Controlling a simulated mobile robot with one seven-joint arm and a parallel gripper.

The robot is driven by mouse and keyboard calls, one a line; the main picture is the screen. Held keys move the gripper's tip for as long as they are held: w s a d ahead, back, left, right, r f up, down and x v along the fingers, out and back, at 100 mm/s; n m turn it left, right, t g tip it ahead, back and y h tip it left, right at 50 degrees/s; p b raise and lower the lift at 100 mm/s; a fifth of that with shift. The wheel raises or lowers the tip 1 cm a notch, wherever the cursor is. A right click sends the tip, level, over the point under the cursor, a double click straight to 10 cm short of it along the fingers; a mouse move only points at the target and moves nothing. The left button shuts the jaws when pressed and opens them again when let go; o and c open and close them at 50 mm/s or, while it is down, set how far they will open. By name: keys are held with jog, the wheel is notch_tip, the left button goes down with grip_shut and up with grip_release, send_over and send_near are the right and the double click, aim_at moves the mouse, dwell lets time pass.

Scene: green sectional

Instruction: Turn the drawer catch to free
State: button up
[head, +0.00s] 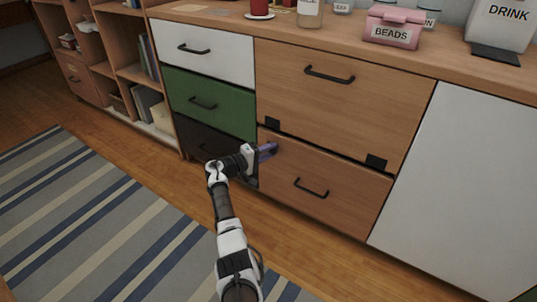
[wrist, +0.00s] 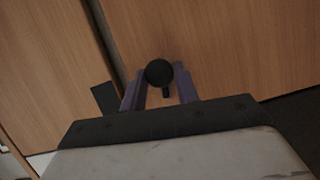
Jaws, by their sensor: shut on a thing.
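The drawer catch (wrist: 159,73) is a round black knob with a short tab on its lower side, on the wooden drawer front in the wrist view. My gripper (wrist: 160,88) has its two purple fingers shut on the knob, one on each side. In the head view my gripper (head: 266,151) is at the upper left corner of the lower wooden drawer (head: 330,190). There the catch is hidden behind the fingers. That drawer is shut flush and has a black bar handle (head: 311,188).
Black plates (head: 272,123) (head: 376,163) sit at the gap above the lower drawer. A wooden front (head: 340,95) is above it, white, green and dark drawers stand left, and a white door (head: 455,170) right. A striped rug (head: 90,220) covers the floor.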

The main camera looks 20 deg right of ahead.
jog(key=shift+f+n, duration=0.1)
jog(key=shift+n, duration=0.4)
dwell(0.3)
jog(key=o, duration=0.9)
jog(key=shift+o, duration=0.2)
jog(key=p+v, duration=0.2)
jog(key=v, duration=1.2)
jog(key=shift+f, duration=0.2)
jog(key=shift+w, duration=0.1)
